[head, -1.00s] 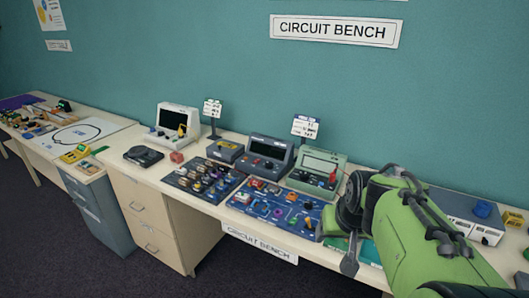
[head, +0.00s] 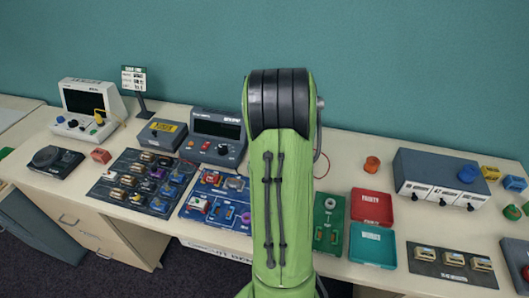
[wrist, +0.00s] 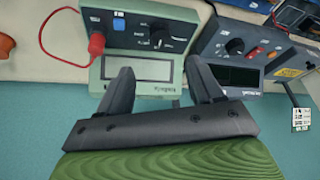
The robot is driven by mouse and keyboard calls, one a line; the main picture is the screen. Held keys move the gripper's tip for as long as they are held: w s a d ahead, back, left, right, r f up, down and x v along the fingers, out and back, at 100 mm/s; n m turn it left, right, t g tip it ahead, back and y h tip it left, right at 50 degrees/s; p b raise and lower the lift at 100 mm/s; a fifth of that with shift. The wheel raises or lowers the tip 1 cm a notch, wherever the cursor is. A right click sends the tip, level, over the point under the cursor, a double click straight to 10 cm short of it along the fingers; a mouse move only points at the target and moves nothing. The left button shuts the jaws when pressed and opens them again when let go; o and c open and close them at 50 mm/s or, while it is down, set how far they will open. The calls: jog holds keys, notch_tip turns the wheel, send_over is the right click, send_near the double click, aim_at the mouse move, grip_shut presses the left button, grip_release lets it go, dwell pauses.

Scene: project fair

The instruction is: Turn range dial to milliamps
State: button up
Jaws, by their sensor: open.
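In the wrist view a pale green meter (wrist: 143,92) shows its screen and a dark range dial (wrist: 157,40) on its panel. A red plug (wrist: 96,42) with a red lead sits at the panel's left. My gripper (wrist: 160,72) is open and empty, its two fingers over the meter's screen part, with the dial beyond the tips. I cannot read the dial's setting. A dark grey meter (wrist: 232,50) with its own dial stands to the right; it also shows in the head view (head: 217,133). In the head view my arm hides the green meter and gripper.
In the head view, component boards (head: 140,182) lie left of my arm. A red tray (head: 372,207), a teal tray (head: 372,246) and a grey box (head: 440,178) with a blue knob stand to the right. The teal wall (head: 400,80) is close behind.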

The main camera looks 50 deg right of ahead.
jog(key=x, duration=1.3)
jog(key=shift+w+d+f, duration=0.1)
jog(key=shift+w, duration=0.05)
jog(key=c, duration=1)
jog(key=shift+c, duration=0.2)
